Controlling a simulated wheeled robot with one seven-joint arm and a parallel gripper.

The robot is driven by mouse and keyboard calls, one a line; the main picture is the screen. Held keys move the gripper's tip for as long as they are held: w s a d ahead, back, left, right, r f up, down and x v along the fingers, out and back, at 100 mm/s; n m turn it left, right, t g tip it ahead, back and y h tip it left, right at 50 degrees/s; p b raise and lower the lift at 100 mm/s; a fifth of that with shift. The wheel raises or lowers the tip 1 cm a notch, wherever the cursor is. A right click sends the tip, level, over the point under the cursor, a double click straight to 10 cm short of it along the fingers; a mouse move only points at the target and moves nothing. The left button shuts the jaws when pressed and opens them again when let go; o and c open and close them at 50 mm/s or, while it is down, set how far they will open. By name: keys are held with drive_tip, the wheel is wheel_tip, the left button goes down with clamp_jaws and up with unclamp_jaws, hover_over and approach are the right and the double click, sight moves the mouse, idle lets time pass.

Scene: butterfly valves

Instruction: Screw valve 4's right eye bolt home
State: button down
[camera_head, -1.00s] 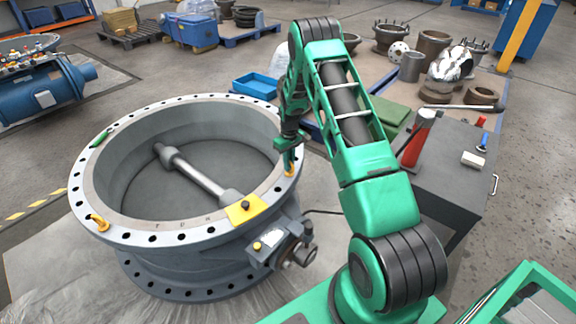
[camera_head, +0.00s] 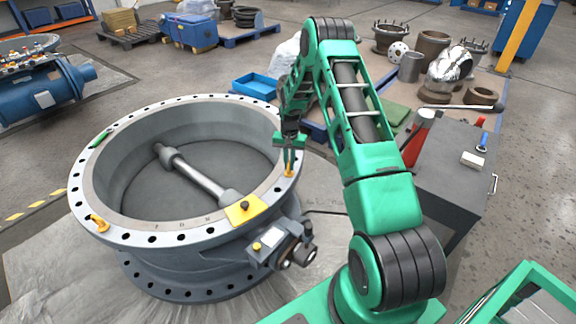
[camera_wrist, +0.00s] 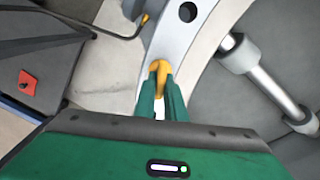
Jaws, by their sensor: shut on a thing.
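Valve 4 (camera_head: 96,196) is the large grey ring in the head view, lying flat with a bolt-holed flange. Its right eye bolt (camera_head: 289,173) is yellow-orange and stands at the flange's right side. It also shows in the wrist view (camera_wrist: 158,68). My gripper (camera_head: 289,165) reaches down over this eye bolt, and its green fingers are shut on it. The fingers hide part of the bolt, and its thread and seat cannot be seen. Another orange eye bolt (camera_head: 97,222) sits at the flange's left front.
A yellow plate (camera_head: 245,209) with a dark knob lies on the front flange. A green object (camera_head: 101,138) lies on the flange's far left. A grey cabinet (camera_head: 448,172) with a red-orange cone stands right of the valve. A blue tray (camera_head: 255,86) is behind.

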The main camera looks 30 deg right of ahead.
drive_tip(key=shift+w+a+r+m, duration=0.15)
drive_tip(key=shift+w+m, duration=0.15)
drive_tip(key=shift+m, duration=0.4)
drive_tip(key=c, duration=1.8)
unclamp_jaws()
drive_tip(key=shift+s, duration=0.15)
wheel_tip(320, 180, up, 10)
drive_tip(key=shift+r, duration=0.25)
